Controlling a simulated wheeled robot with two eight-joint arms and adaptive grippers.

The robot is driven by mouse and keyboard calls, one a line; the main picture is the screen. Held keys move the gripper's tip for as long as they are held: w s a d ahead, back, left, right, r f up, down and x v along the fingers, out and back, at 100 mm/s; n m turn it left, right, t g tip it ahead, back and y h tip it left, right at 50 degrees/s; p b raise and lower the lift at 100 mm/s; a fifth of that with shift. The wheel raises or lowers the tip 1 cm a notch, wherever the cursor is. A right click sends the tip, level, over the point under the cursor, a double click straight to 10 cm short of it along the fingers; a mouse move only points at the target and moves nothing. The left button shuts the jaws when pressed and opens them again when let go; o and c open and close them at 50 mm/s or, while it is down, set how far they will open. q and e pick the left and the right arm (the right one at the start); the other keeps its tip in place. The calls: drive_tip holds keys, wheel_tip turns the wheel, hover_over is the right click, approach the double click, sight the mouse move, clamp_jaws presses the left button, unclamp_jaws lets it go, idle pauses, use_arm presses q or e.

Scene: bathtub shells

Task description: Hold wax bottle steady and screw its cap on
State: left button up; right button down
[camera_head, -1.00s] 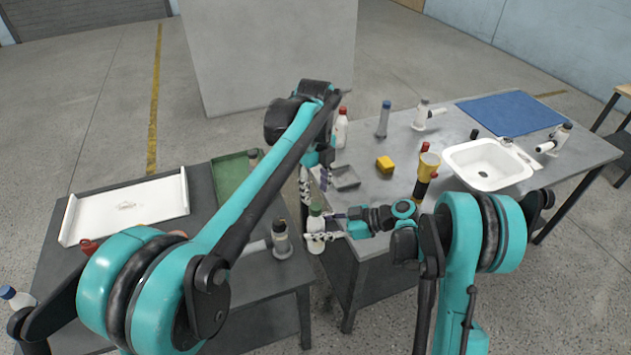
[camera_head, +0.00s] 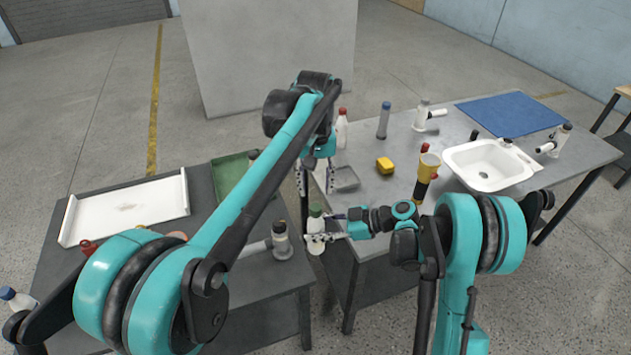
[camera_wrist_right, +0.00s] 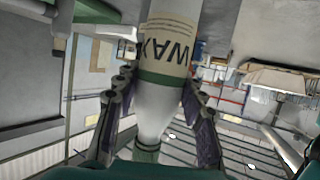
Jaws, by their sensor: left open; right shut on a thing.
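The wax bottle (camera_head: 316,227) is white and stands upright in my right gripper (camera_head: 319,230), between the two tables in the head view. A green top (camera_head: 315,210) shows at its upper end. In the right wrist view the bottle (camera_wrist_right: 160,100) appears upside down with its WAX label, between the two fingers of my right gripper (camera_wrist_right: 160,112); its narrow green end (camera_wrist_right: 147,147) is at the bottom of the picture. My left gripper (camera_head: 317,182) is open just above the bottle, fingers pointing down on either side. I cannot tell how tightly the top sits.
The left table (camera_head: 270,285) holds a white panel (camera_head: 125,205) and a green tray (camera_head: 228,170).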

sight(316, 207)
use_arm(q)
drive_tip(key=n, duration=0.7)
drive_tip(key=shift+r, duration=0.25)
drive_tip(key=n, duration=0.5)
drive_tip(key=shift+r, duration=0.15)
drive_tip(key=shift+f, duration=4.05)
drive_tip(key=shift+c, duration=0.4)
clamp_jaws()
